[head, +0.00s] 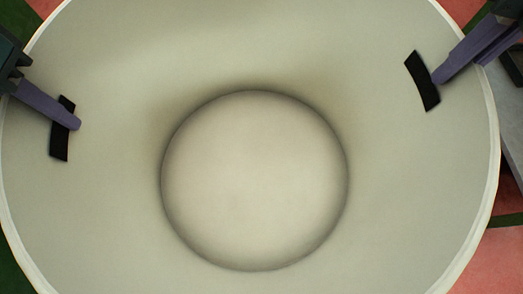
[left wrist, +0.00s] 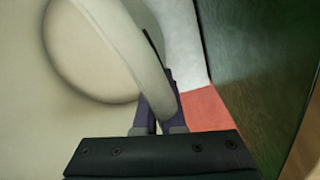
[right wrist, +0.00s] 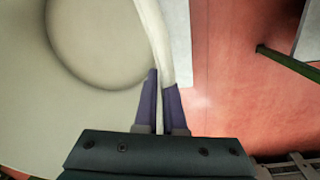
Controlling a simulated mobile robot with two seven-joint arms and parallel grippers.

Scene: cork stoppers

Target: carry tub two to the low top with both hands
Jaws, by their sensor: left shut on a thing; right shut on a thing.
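A large pale round tub (head: 254,180) fills most of the head view, seen from above, and looks empty inside. It has a black patch on its inner wall at the left and another at the upper right. My left gripper (head: 75,122) is shut on the tub's left wall, one finger inside by the black patch. My right gripper (head: 437,78) is shut on the wall at the upper right, one finger inside. The wrist views show the tub wall (left wrist: 120,40) between the left fingers and the wall (right wrist: 152,30) between the right fingers. Any number on the tub is hidden.
A reddish floor (right wrist: 230,90) shows beyond the tub. In the right wrist view a dark green bar (right wrist: 288,64) lies at the right, near a grey surface (right wrist: 312,35). A dark green upright surface (left wrist: 255,60) stands right in the left wrist view.

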